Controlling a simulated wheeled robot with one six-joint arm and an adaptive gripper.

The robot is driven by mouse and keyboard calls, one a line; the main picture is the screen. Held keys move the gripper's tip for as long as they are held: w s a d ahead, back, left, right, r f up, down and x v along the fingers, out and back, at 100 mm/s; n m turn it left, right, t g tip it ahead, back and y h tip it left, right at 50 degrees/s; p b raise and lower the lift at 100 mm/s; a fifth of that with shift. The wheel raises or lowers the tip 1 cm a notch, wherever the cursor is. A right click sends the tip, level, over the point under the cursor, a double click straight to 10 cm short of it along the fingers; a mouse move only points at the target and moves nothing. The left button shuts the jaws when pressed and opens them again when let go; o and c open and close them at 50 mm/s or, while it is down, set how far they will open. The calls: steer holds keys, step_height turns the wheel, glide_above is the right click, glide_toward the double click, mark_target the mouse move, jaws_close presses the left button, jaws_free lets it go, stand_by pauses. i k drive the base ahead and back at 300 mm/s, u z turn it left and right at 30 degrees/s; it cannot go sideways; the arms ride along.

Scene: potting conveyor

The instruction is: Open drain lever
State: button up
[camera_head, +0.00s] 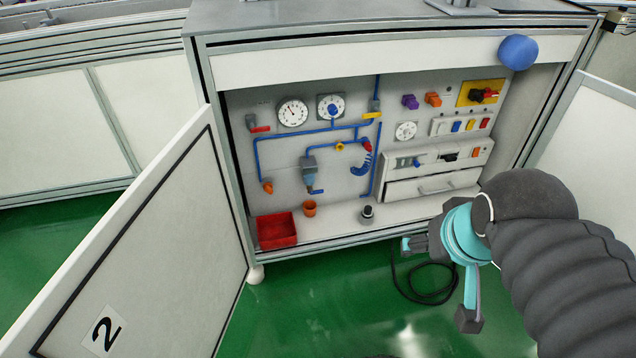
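The open cabinet's back panel carries blue pipes with several small valves and handles. I cannot tell which of them is the drain lever. A yellow handle (340,147) sits mid-pipe. My gripper (437,280), teal and dark grey, is at the right, in front of and below the cabinet. Its fingers look spread apart with nothing between them, well away from the valves.
A white door (150,235) marked 2 stands open at left; another panel (610,125) is at right. A red bin (277,230), orange cup (309,208) and black knob (367,213) sit on the cabinet floor. A black cable (425,297) lies on the green floor.

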mark_target(311, 192)
steer(key=u, duration=0.5)
steer(key=k, duration=1.25)
steer(key=i, duration=0.65)
steer(key=z, duration=0.5)
